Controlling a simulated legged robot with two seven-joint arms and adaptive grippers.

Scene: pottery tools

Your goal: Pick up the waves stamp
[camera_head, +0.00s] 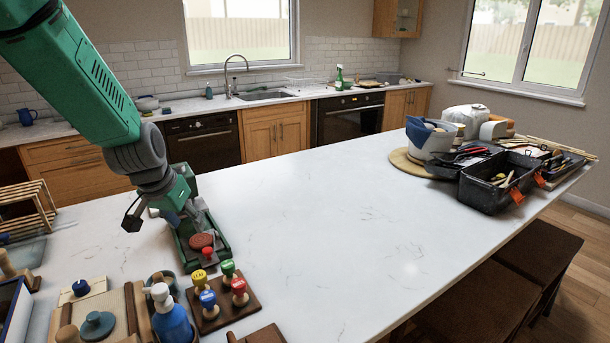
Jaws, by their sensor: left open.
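Several stamps with coloured knob handles stand on a dark wooden stand (223,316) at the lower left: a yellow one (200,279), a green one (228,269), a blue one (208,299) and a red one (239,287). Any wave marking is too small to read, so I cannot tell which is the waves stamp. My left gripper (184,216) is open, above the far part of a green tray (221,249), beyond the stamps and apart from them. The tray holds a reddish-brown disc (201,241) and a red-knobbed piece (208,254). My right gripper is out of view.
A blue bottle (172,322) stands left of the stamp stand, close to it. A wooden board (137,306) with tools lies further left, and a wooden rack (26,209) behind. A black toolbox (487,197) is far right. The middle of the white counter (330,220) is clear.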

